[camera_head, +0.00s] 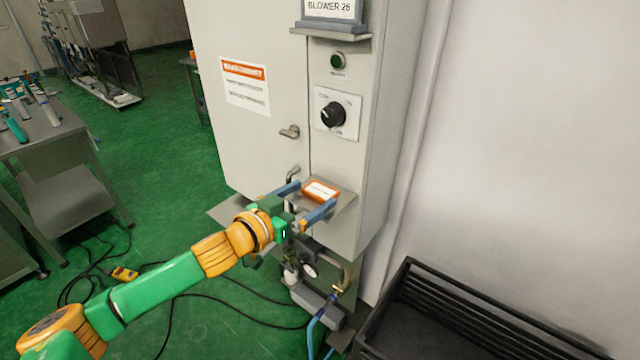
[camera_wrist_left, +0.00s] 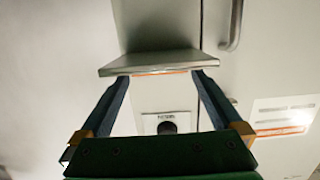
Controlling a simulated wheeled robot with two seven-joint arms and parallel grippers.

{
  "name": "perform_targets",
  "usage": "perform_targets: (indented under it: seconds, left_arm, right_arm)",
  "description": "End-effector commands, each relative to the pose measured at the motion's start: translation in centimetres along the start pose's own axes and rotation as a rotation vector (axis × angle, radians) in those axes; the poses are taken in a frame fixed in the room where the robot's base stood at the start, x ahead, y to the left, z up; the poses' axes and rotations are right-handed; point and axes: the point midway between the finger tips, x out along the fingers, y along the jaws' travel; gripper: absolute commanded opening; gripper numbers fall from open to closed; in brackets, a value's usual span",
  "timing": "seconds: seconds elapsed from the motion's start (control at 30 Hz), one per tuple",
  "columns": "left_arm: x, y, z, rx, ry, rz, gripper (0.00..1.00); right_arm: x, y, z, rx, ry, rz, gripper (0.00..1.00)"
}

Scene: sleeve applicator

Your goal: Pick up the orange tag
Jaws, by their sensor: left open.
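The orange tag (camera_head: 321,191), with a white label on top, lies on a small metal shelf (camera_head: 345,197) on the front of the grey cabinet. In the left wrist view only a thin orange edge of the tag (camera_wrist_left: 160,72) shows along the shelf plate (camera_wrist_left: 150,61). My left gripper (camera_head: 316,194) is open, with its blue fingers spread on either side of the tag. Its fingertips also show in the left wrist view (camera_wrist_left: 162,77), near the shelf's edge. Whether the fingers touch the tag cannot be told. My right gripper is not in view.
The grey cabinet (camera_head: 270,140) has a black knob (camera_head: 333,115), a green button (camera_head: 337,61) and a door handle (camera_head: 290,131) above the shelf. Pipes and a gauge (camera_head: 309,269) are below. A black crate (camera_head: 470,310) stands lower right. A metal bench (camera_head: 60,150) is at left.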

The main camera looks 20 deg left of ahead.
Motion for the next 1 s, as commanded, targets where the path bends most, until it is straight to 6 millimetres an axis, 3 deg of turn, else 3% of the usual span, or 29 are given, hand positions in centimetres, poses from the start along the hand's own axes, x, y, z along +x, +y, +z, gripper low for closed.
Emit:
perform_targets:
  seconds: [0.1,0.33,0.5,0.6,0.87,1.0]
  left_arm:
    - [1.4,0.0,-0.2,-0.001,0.001,0.0,1.0]
    - [1.6,0.0,0.1,0.002,-0.001,-0.001,1.0]
    - [1.6,0.0,0.1,0.002,-0.001,-0.001,0.54]
    - [1.6,0.0,0.1,0.002,-0.001,-0.001,0.33]
    - [1.6,0.0,-0.2,0.003,0.0,-0.002,0.33]
    - [1.3,-0.1,-1.8,0.005,0.003,-0.002,0.33]
  right_arm:
    - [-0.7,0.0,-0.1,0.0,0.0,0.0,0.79]
    - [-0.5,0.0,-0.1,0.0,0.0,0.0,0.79]
    - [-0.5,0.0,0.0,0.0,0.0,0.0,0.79]
    - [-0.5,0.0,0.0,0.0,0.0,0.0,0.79]
    - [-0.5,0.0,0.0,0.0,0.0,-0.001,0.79]
    - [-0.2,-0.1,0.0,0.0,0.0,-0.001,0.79]
